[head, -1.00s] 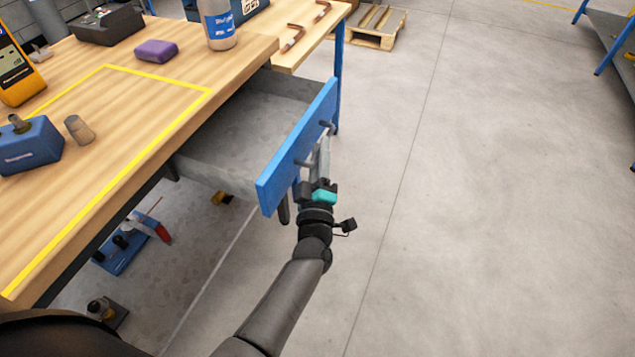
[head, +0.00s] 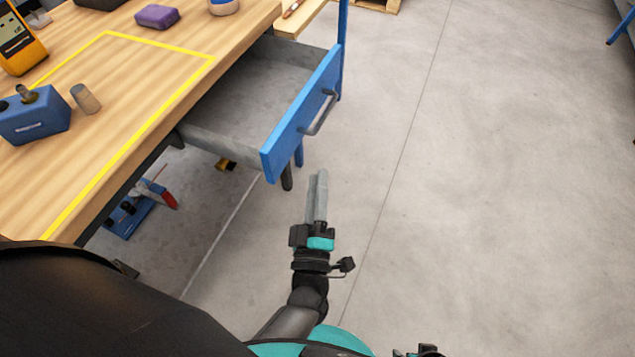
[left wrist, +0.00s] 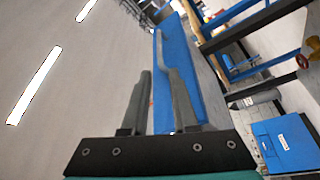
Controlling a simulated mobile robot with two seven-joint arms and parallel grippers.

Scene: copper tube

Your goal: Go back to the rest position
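My left gripper (head: 318,192) is in front of the open drawer, below its handle (head: 320,112) in the head view, and apart from it. Its two grey fingers are parted with nothing between them; in the left wrist view (left wrist: 158,72) the blue drawer front (left wrist: 176,85) shows between and beyond them. The grey drawer (head: 215,148) is pulled out from under the workbench, with its blue front panel on the right. The visible part of its inside looks empty. A small black and teal part lies at the bottom edge of the head view; no right gripper fingers show.
The workbench (head: 150,75) carries a yellow-outlined area, a blue box (head: 36,118), a small cylinder (head: 86,98), a purple block (head: 157,16) and a yellow meter (head: 20,45). A blue table leg (head: 343,40) stands behind the drawer. The floor (head: 480,190) to the right is clear.

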